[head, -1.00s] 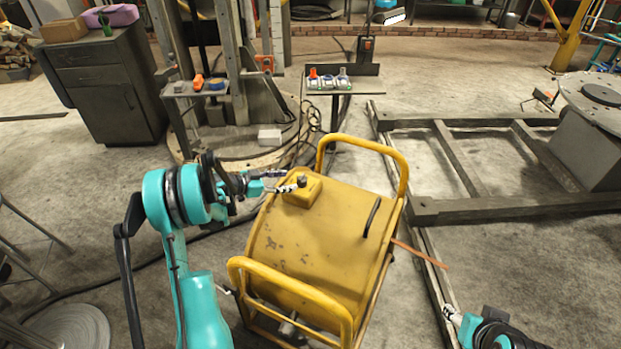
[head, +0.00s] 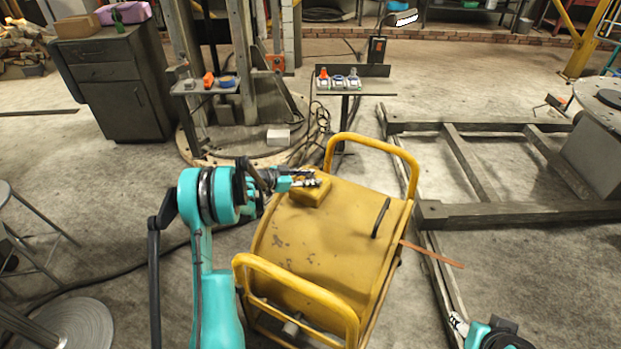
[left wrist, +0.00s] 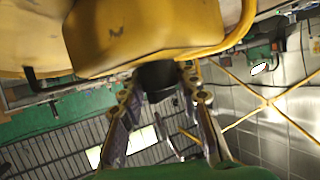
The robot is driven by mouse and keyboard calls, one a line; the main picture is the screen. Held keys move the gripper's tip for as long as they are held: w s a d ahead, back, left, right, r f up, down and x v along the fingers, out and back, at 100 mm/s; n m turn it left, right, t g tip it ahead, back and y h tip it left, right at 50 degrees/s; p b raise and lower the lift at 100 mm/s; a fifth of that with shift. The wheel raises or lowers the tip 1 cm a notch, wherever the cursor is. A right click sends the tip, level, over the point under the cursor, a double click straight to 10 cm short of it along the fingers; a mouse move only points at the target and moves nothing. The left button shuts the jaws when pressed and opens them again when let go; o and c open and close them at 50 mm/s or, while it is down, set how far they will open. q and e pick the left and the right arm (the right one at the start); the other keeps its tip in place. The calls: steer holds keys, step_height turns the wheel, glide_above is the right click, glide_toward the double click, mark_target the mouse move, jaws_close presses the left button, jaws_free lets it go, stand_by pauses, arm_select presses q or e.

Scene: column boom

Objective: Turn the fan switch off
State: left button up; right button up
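The fan is a yellow drum (head: 320,240) with tubular yellow handles, standing on the floor in the middle of the head view. A yellow switch box (head: 312,193) sits on its top left; it also shows in the left wrist view (left wrist: 150,30). Its dark round knob (left wrist: 158,76) shows in the left wrist view and is mostly hidden by fingers in the head view. My left gripper (head: 309,181) is at the box, its fingers parted on either side of the knob; I cannot tell if they touch it. My right gripper (head: 457,323) is low at the right, its opening unclear.
A small stand (head: 345,93) with coloured items is behind the fan. A dark cabinet (head: 112,85) stands at the back left. A metal floor frame (head: 520,212) lies to the right, close to the fan. Cables run over the floor at left.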

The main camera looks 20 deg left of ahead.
arm_select(q)
steer(key=shift+c, duration=1.3)
steer(key=shift+y, duration=0.3)
steer(key=n+t+y+b, duration=0.1)
steer(key=n+t+y, duration=0.1)
steer(key=n+y, duration=0.2)
steer(key=shift+d+n, duration=0.1)
steer(key=shift+n, duration=0.2)
steer(key=n+y+b, duration=0.1)
steer(key=n+y, duration=0.2)
steer(key=y, duration=0.1)
steer(key=shift+t+y, duration=0.3)
steer(key=shift+n+g+y, duration=0.5)
steer(key=shift+n+y, duration=0.85)
steer(key=shift+n, duration=0.05)
steer(key=shift+n+g+y, duration=0.5)
steer(key=shift+n+y, duration=0.85)
steer(key=shift+n, duration=0.05)
steer(key=n+g+y, duration=0.3)
steer(key=n+y, duration=0.1)
steer(key=shift+n+g, duration=0.3)
